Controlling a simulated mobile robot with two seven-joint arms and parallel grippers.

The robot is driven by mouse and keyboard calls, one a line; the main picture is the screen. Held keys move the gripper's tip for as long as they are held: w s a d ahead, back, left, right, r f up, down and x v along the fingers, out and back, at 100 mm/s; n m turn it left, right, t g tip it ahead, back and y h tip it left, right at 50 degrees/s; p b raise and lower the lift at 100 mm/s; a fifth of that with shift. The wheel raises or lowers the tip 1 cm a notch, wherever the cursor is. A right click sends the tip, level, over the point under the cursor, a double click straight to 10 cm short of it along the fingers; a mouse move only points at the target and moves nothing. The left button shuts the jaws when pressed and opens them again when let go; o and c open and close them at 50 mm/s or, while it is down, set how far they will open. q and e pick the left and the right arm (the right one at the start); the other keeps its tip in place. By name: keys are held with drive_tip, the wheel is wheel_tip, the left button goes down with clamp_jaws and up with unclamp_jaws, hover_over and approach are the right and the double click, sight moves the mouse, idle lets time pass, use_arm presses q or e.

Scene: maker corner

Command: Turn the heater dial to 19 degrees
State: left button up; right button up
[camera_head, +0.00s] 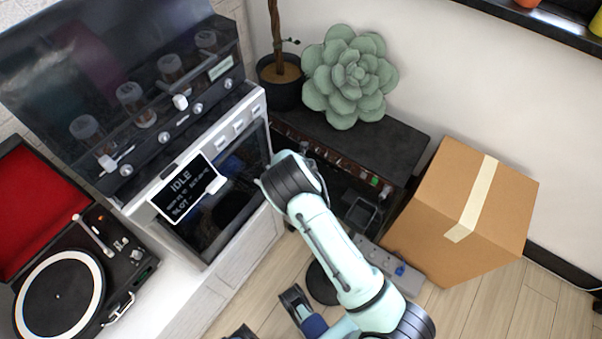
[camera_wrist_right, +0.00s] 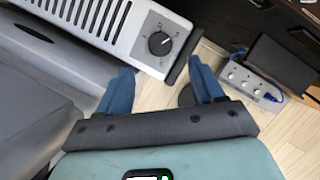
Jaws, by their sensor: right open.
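The heater (camera_wrist_right: 88,22) is a white, slatted panel in the upper left of the right wrist view. Its round black dial (camera_wrist_right: 160,43) sits near its right end, with small marks around it that are too small to read. My right gripper (camera_wrist_right: 160,66) is open, its blue fingers apart and pointing toward the heater's lower edge. The dial appears between and just beyond the fingertips, and nothing is held. I cannot tell the exact gap to the dial. In the head view my right arm reaches in from below, and I cannot make out the dial there. My left gripper is not in view.
A dark cabinet (camera_head: 392,145) bears a succulent (camera_head: 349,75). An oven (camera_head: 215,205) and a record player (camera_head: 62,292) stand at the left. Free floor (camera_head: 500,305) shows at lower right.

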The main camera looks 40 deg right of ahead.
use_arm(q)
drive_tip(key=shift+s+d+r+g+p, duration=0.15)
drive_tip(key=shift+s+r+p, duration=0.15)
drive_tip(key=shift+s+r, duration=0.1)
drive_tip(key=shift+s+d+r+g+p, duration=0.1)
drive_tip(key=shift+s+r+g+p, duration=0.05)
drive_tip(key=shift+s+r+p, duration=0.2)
use_arm(e)
drive_tip(key=v, duration=0.4)
drive_tip(key=shift+s+a+r, duration=0.1)
drive_tip(key=shift+s+r, duration=0.05)
drive_tip(key=shift+r, duration=0.15)
